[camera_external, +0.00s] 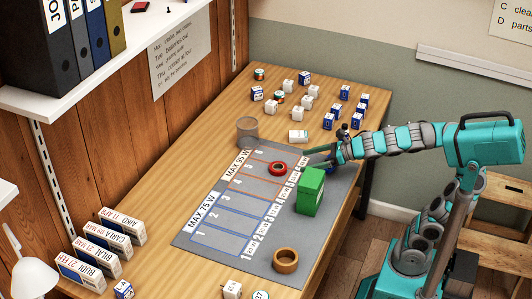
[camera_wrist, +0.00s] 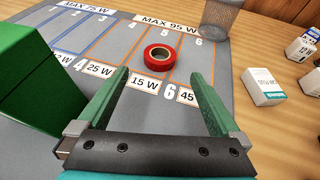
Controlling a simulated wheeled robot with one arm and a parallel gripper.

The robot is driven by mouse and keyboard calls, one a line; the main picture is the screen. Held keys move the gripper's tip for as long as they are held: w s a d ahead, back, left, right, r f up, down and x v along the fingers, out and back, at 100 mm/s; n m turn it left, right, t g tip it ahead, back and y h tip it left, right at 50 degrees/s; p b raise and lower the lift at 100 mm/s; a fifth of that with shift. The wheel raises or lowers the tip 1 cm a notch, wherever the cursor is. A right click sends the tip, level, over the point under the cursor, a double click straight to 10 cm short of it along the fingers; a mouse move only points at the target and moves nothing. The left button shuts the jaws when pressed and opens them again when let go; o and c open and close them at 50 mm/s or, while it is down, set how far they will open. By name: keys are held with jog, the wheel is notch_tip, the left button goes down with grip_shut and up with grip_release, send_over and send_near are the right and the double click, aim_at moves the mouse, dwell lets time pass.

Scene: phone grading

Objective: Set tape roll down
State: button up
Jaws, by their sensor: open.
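A red tape roll (camera_external: 279,172) lies flat on the grey marked mat (camera_external: 212,237), on its MAX 95 W half near lanes 5 and 6. It also shows in the wrist view (camera_wrist: 158,77). A second, brown tape roll (camera_external: 286,252) lies at the mat's near corner.
A green box (camera_external: 310,192) stands close beside my gripper, at left in the wrist view (camera_wrist: 35,80). A mesh cup (camera_external: 247,132) and a white box (camera_external: 298,136) stand beyond the mat. Several small boxes crowd the table's far end. The mat's MAX 75 W lanes are clear.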

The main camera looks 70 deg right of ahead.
jog(key=shift+v, duration=1.15)
jog(key=shift+r, duration=0.1)
